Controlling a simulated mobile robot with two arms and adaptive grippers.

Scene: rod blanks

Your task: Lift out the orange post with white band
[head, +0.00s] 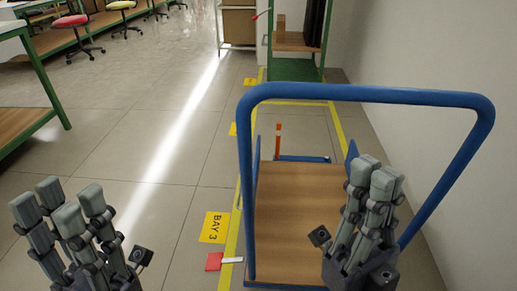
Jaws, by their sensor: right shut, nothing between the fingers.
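An orange post (278,141) stands upright at the far end of the blue trolley (366,93), a little left of the deck's middle. A pale band seems to show near its top, but it is small. What its lower end sits in cannot be made out. My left gripper (59,203) is at the lower left, its fingers apart and empty, well away from the post. My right gripper (375,174) is over the right side of the trolley, fingers together and empty, nearer to me than the post.
The trolley's blue handle frame arches across the near side, above the bare wooden deck (290,215). A red and white object (215,262) lies on the floor by the yellow BAY 3 sign (214,227). A wall (430,60) is close on the right. Open floor is left.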

